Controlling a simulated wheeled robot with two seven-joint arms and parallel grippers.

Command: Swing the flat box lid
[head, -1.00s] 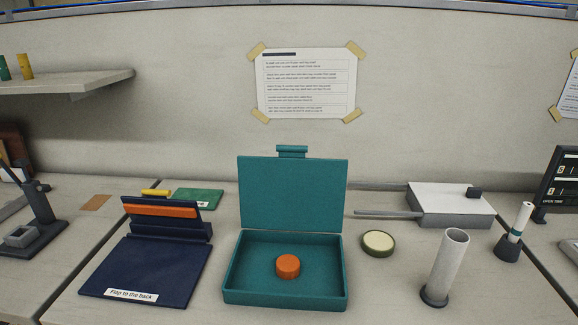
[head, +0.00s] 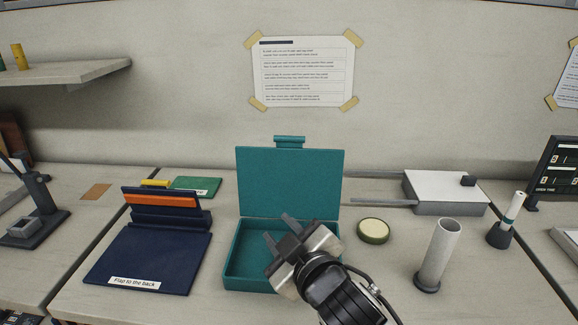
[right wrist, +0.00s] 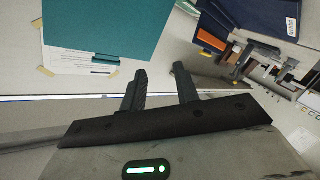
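The teal flat box (head: 232,272) stands on the counter with its lid (head: 290,180) raised upright at the back. A small tab (head: 290,140) sticks up from the lid's top edge. My right gripper (head: 278,230) is over the box, in front of the lid, and hides much of the box's inside. Its two fingers are apart with nothing between them. In the right wrist view the fingers (right wrist: 160,88) are also spread and empty, with the teal lid (right wrist: 115,25) and its tab (right wrist: 104,58) beyond them. My left gripper is not in view.
A navy folder-like holder (head: 150,258) with a flap label stands left of the box. A round tin (head: 373,231), an upright grey tube (head: 438,255) and a white box-shaped unit (head: 440,190) are to the right. Bare counter shows between them.

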